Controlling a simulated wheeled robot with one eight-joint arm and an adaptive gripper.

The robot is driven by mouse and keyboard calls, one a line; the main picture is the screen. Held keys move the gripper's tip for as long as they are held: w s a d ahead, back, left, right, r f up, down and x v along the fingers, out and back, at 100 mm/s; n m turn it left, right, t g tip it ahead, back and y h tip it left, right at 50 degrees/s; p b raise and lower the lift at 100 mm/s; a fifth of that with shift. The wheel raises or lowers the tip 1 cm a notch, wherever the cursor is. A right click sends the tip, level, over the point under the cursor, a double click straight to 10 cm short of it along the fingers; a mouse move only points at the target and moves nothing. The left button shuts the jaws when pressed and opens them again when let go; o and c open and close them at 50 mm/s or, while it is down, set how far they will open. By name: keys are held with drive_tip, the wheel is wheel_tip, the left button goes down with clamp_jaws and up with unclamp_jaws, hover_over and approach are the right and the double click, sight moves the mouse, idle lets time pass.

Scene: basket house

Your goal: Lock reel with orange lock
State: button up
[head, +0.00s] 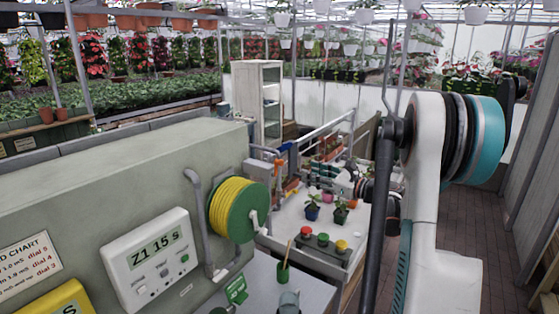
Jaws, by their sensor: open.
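The reel (231,211) has a yellow winding and green flanges. It is mounted on the side of the grey-green cabinet, with a grey bent bracket at its left and a pale crank at its right. A small orange upright piece (278,168) shows beyond the reel; I cannot tell whether it is the orange lock. My white arm with a teal joint fills the right of the view. My gripper (341,174) shows small beyond the arm, over the white bench, and looks open and apart from the reel. Its fingertips are hard to make out.
The cabinet (110,165) carries a white display unit (150,260) reading "Z1 15 s". A red, yellow and green button box (322,245), potted plants (341,211) and a green cup (282,272) crowd the bench area. Brick floor (468,205) is clear at right.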

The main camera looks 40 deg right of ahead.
sight(281, 163)
drive_tip(key=p+x, duration=0.1)
drive_tip(key=x, duration=1.2)
drive_tip(key=shift+w+a+f+p, duration=0.1)
drive_tip(key=shift+w+p, duration=0.25)
drive_tip(key=shift+p, duration=0.05)
